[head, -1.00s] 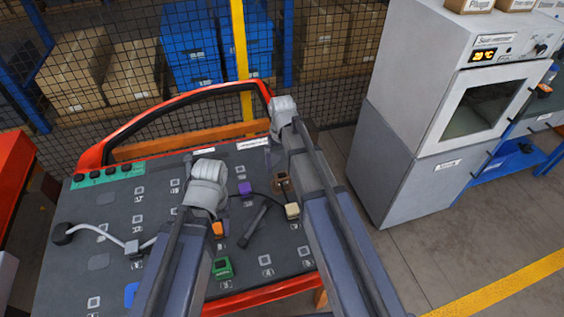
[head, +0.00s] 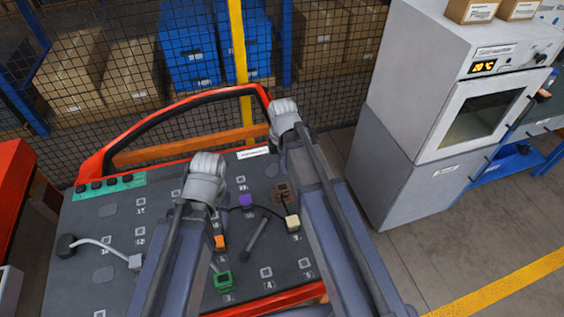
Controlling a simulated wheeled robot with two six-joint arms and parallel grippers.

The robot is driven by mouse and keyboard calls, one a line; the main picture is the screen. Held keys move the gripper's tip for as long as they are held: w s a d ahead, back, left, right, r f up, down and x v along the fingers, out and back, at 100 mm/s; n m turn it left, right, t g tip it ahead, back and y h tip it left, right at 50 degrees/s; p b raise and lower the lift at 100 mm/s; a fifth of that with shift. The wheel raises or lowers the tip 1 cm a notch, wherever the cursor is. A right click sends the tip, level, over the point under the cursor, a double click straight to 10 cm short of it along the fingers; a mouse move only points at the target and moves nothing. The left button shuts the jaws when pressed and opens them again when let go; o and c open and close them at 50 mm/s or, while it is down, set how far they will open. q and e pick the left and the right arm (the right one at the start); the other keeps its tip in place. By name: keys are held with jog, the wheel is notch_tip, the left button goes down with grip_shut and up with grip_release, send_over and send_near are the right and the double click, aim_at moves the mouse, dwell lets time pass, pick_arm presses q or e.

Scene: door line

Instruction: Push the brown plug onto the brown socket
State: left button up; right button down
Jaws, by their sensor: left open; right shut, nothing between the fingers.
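A brown square piece with a dark centre (head: 283,194) sits on the dark door panel (head: 120,215), just left of my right forearm. It looks like the brown socket; I cannot make out a separate brown plug. My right gripper (head: 282,160) is shut and empty above the panel's far right part, beyond the brown piece and largely hidden by its wrist. My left gripper (head: 214,216) is open over the middle of the panel, left of the purple piece (head: 246,201). Its fingers are mostly hidden by its own wrist.
A cream connector (head: 292,223) on a black cable lies just nearer than the brown piece. An orange piece (head: 220,242), a green socket (head: 222,281) and a dark rod (head: 257,237) are on the panel. A grey oven cabinet (head: 405,150) stands to the right.

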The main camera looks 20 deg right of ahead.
pick_arm(q)
jog(key=shift+f, duration=0.15)
pick_arm(e)
jog(key=shift+f, duration=0.15)
pick_arm(q)
notch_tip(320, 180, down, 8)
jog(key=b, duration=0.8)
pick_arm(e)
notch_tip(320, 180, down, 8)
jog(key=shift+r, duration=0.1)
dwell(1.1)
pick_arm(q)
notch_tip(320, 180, up, 7)
jog(key=p, duration=0.6)
jog(key=shift+p, duration=0.4)
pick_arm(e)
notch_tip(320, 180, up, 7)
jog(key=shift+f, duration=0.1)
notch_tip(320, 180, up, 8)
jog(key=p, duration=0.8)
send_over(282, 187)
pick_arm(q)
notch_tip(282, 187, up, 8)
pick_arm(e)
jog(key=shift+w+d, duration=0.1)
